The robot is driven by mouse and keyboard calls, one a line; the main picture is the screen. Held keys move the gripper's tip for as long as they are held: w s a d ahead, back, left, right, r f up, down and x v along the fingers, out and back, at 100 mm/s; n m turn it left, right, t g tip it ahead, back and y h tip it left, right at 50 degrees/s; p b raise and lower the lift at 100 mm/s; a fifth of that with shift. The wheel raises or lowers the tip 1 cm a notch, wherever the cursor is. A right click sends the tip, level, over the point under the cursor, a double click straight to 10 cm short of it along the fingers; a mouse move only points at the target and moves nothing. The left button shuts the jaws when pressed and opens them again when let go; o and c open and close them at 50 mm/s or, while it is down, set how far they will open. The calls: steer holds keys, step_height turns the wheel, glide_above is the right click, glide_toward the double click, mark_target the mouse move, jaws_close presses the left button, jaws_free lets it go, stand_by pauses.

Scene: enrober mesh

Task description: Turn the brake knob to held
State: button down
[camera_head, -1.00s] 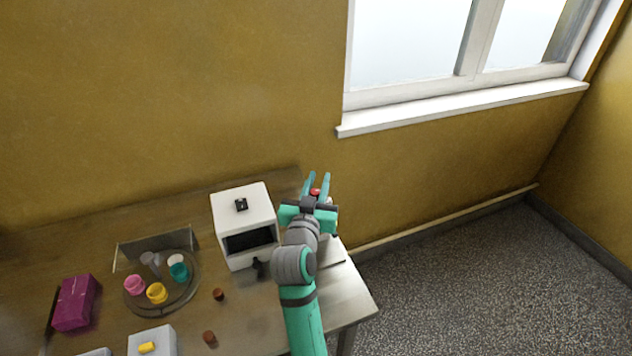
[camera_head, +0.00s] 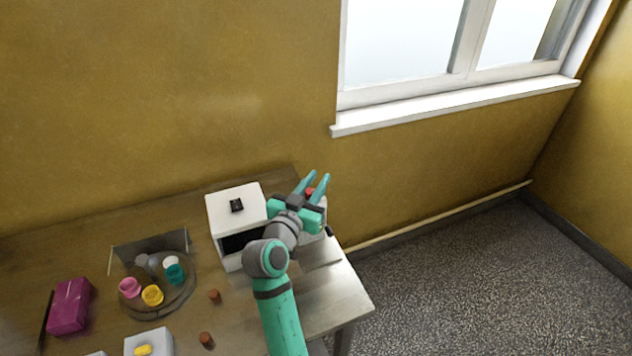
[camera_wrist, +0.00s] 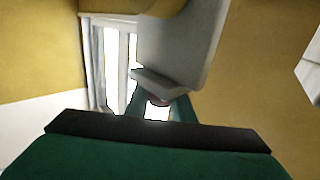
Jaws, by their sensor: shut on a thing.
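My gripper (camera_head: 314,186) is at the right end of the table, its two teal fingers pointing up and to the right. A small red knob (camera_head: 310,191) shows between the fingers, and they are shut on it. In the wrist view, the fingertips (camera_wrist: 161,106) close around a dark reddish piece (camera_wrist: 158,102) at the edge of a grey body (camera_wrist: 180,45). Most of this grey device is hidden behind my gripper in the head view. I see no label or mark that tells the knob's setting.
A white box (camera_head: 233,203) with a black knob (camera_head: 236,205) on top stands close left of my arm. Further left are a round tray (camera_head: 190,290) with coloured cups, a magenta box (camera_head: 70,306) and a grey block with a yellow knob (camera_head: 143,350). Small brown pieces (camera_head: 214,296) lie on the table.

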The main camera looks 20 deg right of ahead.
mark_target(307, 194)
steer(key=c, duration=1.5)
jaws_free()
steer(key=shift+w, duration=0.1)
steer(key=shift+c, duration=0.2)
steer(key=v, duration=0.9)
steer(key=shift+a, duration=0.25)
steer(key=shift+s+a, duration=0.25)
steer(key=shift+s, duration=0.45)
steer(key=shift+a, duration=0.15)
